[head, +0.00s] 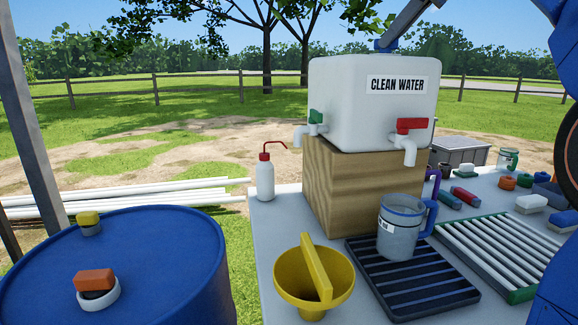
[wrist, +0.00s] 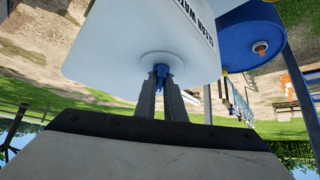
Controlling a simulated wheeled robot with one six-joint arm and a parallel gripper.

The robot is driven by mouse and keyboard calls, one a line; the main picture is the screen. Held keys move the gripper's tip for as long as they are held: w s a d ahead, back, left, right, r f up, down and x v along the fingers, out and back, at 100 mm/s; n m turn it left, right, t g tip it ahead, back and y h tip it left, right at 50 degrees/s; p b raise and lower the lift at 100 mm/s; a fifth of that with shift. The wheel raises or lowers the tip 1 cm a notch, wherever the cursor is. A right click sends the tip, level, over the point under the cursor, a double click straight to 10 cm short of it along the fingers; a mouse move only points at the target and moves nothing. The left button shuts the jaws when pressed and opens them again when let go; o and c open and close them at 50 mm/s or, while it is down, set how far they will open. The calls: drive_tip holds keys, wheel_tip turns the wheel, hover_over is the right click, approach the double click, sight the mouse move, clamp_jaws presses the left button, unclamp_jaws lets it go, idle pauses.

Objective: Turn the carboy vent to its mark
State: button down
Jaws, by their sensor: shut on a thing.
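The white carboy (head: 350,95) labelled CLEAN WATER stands on a wooden block (head: 340,185); it also fills the upper wrist view (wrist: 110,55), seen upside down. Its blue vent (wrist: 160,71) rises from a round collar on the carboy top. My gripper (wrist: 161,82) is shut on the vent, one finger on each side. In the head view, the blue vent area (head: 385,46) shows small at the carboy's top edge, under my arm. The vent's mark cannot be made out.
The carboy has a green-handled tap (head: 316,117) and a red-handled tap (head: 411,125). A jug (head: 398,240) stands on a black rack, near a yellow funnel (head: 290,285) and a wash bottle (head: 265,180). A blue drum (head: 150,250) is at left. Space above the carboy is open.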

drive_tip(key=shift+n+g, duration=0.3)
drive_tip(key=shift+n, duration=0.2)
drive_tip(key=shift+w+y, duration=0.1)
drive_tip(key=shift+y, duration=0.2)
drive_tip(key=shift+w+d+n+g, duration=0.15)
drive_tip(key=shift+n+g, duration=0.25)
drive_tip(key=shift+n, duration=0.3)
drive_tip(key=shift+n+g+y, duration=0.3)
drive_tip(key=shift+n, duration=0.2)
drive_tip(key=c, duration=1.8)
unclamp_jaws()
drive_tip(key=shift+o, duration=0.2)
